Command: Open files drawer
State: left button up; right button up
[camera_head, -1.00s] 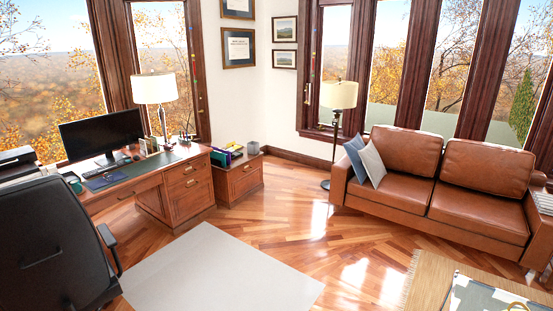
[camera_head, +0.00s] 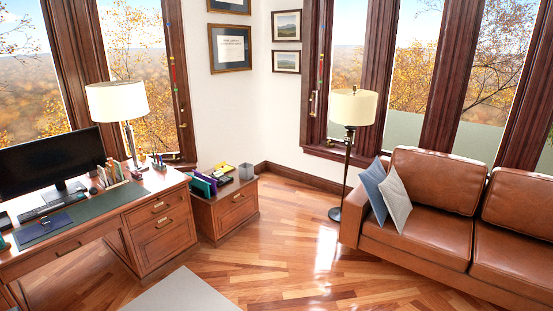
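A wooden desk (camera_head: 110,214) stands at the left, with a pedestal of two shut drawers at its right end. The upper desk drawer (camera_head: 155,208) and the taller lower drawer (camera_head: 165,234) each have a metal handle. A low wooden cabinet (camera_head: 231,209) stands to the right of the desk, in the corner, with its front shut and a handle on it. Colored file folders (camera_head: 203,183) stand on top of it. I cannot tell which front is the files drawer. Neither of my grippers shows in the view.
A pale rug (camera_head: 187,292) lies in front of the desk. Wooden floor is clear before the low cabinet. A floor lamp (camera_head: 349,140) and a brown leather sofa (camera_head: 425,220) stand to the right. A monitor (camera_head: 52,163) and table lamp (camera_head: 119,105) are on the desk.

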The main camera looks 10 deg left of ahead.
aim_at(161, 237)
jog(key=u, duration=0.3)
jog(key=i, duration=2.35)
jog(key=u, duration=1.45)
jog(key=i, duration=2)
jog(key=u, duration=0.75)
